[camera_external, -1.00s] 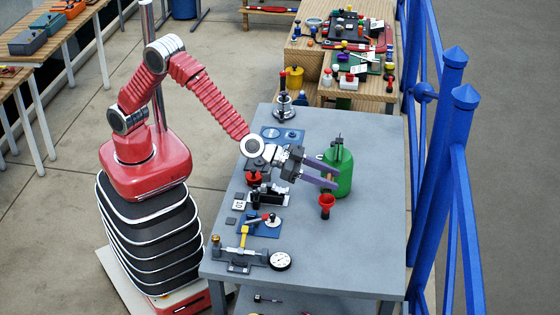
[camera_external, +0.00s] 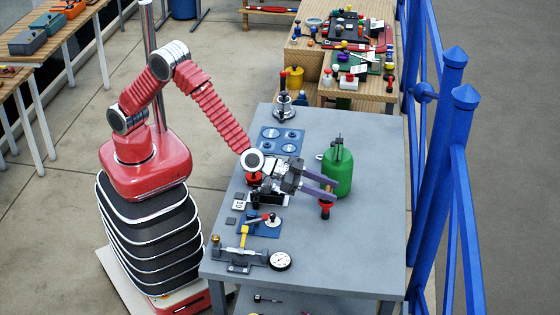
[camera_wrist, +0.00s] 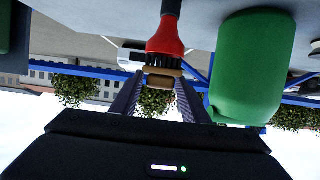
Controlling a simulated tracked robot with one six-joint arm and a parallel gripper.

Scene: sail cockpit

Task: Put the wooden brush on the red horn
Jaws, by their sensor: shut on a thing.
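The red horn (camera_external: 326,212) stands upright on the grey table, flared mouth up, just in front of the green canister. It also shows in the wrist view (camera_wrist: 165,38), where it hangs upside down in the picture. My gripper (camera_external: 329,192) is over the horn's mouth. In the wrist view, its purple fingers (camera_wrist: 162,82) are shut on the wooden brush (camera_wrist: 164,76). The brush's dark bristles face the horn's mouth and overlap its rim in the picture. I cannot tell whether they touch it. In the outside view, the fingers mostly hide the brush.
The green canister (camera_external: 338,173) stands close behind the horn; it also shows in the wrist view (camera_wrist: 252,65). A dial gauge (camera_external: 280,261), a blue plate with round discs (camera_external: 281,140) and small tools occupy the table's left side. The table's right front (camera_external: 360,255) is clear.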

